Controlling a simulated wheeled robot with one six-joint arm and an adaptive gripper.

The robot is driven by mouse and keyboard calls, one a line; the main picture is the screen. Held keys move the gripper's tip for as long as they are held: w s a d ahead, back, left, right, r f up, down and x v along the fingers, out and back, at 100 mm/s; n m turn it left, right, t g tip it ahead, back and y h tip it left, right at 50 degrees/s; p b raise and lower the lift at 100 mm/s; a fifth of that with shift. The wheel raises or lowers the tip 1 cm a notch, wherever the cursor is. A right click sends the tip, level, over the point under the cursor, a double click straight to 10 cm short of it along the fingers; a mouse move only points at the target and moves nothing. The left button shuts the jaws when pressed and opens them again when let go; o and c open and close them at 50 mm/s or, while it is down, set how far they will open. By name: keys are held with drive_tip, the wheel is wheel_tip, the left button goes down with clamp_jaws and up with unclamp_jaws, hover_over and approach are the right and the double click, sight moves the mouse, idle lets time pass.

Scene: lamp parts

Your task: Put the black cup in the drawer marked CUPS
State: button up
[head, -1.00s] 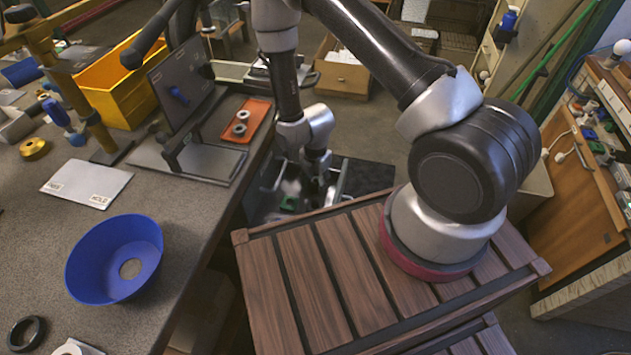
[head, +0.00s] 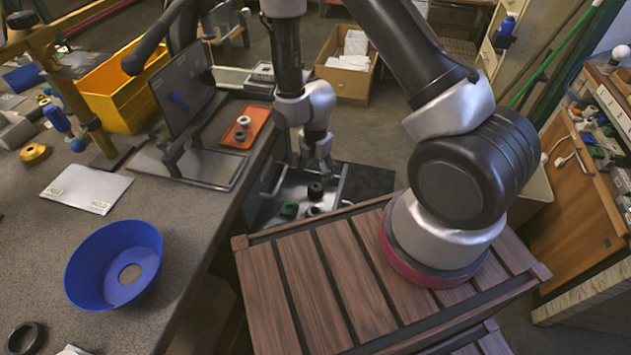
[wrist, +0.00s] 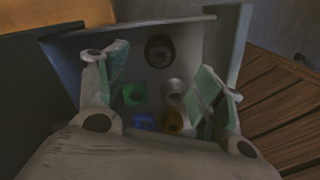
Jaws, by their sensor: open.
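The black cup (wrist: 160,51) looks like a dark round ring from above and sits at the far end inside an open grey drawer (wrist: 190,30). In the head view the black cup (head: 315,189) shows in the same drawer (head: 262,214), just below my gripper (head: 318,168). My gripper (wrist: 160,72) is open in the wrist view, with its two fingers apart and nothing between them, above the drawer. A green part (wrist: 133,95), a blue part (wrist: 144,122), a silver part (wrist: 174,89) and a brass part (wrist: 175,121) also lie in the drawer. No CUPS label is readable.
A slatted wooden top (head: 290,290) stands right of the drawer, under my arm. The grey bench on the left holds a blue bowl (head: 88,272), an orange tray (head: 258,114) with rings, and a yellow crate (head: 130,105). A cardboard box (head: 348,85) stands on the floor behind.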

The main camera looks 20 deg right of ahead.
drive_tip(key=d+r+m+t, duration=0.1)
drive_tip(key=d+r+m, duration=0.25)
drive_tip(key=r, duration=0.65)
drive_tip(key=d+r+m, duration=0.2)
drive_tip(key=r+m, duration=0.2)
drive_tip(key=r, duration=0.5)
drive_tip(key=d+r+m+t, duration=0.15)
drive_tip(key=r+m, duration=0.25)
drive_tip(key=r, duration=0.6)
drive_tip(key=s+d+r+m+t, duration=0.1)
drive_tip(key=s+d+r+m, duration=0.3)
drive_tip(key=s, duration=0.5)
drive_tip(key=s+d+r+m, duration=0.4)
drive_tip(key=s+r+m, duration=0.5)
drive_tip(key=r, duration=0.2)
drive_tip(key=shift+t, duration=0.35)
